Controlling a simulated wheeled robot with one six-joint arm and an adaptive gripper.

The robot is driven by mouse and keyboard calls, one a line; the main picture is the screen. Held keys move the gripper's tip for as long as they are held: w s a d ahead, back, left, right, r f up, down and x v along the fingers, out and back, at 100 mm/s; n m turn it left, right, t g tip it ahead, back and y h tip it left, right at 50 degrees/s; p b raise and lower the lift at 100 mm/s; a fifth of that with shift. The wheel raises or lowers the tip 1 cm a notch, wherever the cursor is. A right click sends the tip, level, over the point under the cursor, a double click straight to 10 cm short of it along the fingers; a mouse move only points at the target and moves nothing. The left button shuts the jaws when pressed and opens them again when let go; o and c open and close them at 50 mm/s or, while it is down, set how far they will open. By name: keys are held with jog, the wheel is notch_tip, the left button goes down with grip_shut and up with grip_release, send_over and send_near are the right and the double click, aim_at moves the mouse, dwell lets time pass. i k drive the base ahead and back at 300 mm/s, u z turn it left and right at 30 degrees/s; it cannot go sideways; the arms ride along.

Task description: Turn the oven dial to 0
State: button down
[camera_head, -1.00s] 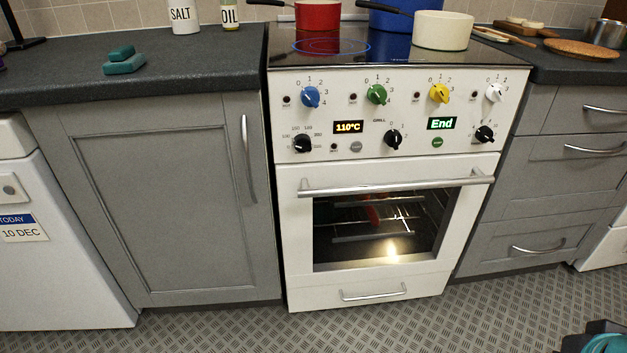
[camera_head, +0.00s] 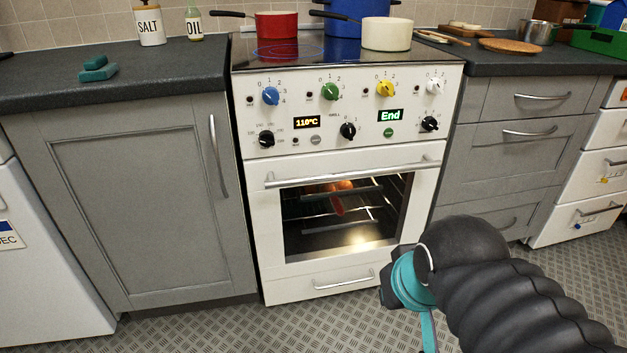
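The white oven (camera_head: 255,218) stands ahead between grey cabinets. Its black oven dial (camera_head: 266,138) is at the lower left of the panel, beside a display (camera_head: 307,122) that reads about 110°C. The dial's pointer is too small to read surely. Other black knobs are the grill knob (camera_head: 348,131) and one at the right (camera_head: 429,124), near a green display (camera_head: 390,115) reading End. My arm reaches in from the lower right, in front of the oven door and well below and right of the dial. Its fingertips are not visible.
The oven handle (camera_head: 350,172) juts out across the door. Coloured hob knobs, such as the blue one (camera_head: 270,96), sit above. A red pot (camera_head: 277,25) and a cream pan (camera_head: 388,34) stand on the hob. The floor before the left cabinet (camera_head: 130,205) is clear.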

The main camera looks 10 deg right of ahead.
aim_at(265, 138)
jog(key=u, duration=0.05)
jog(key=k, duration=0.5)
jog(key=z, duration=0.9)
jog(key=i, duration=0.75)
jog(key=u, duration=0.6)
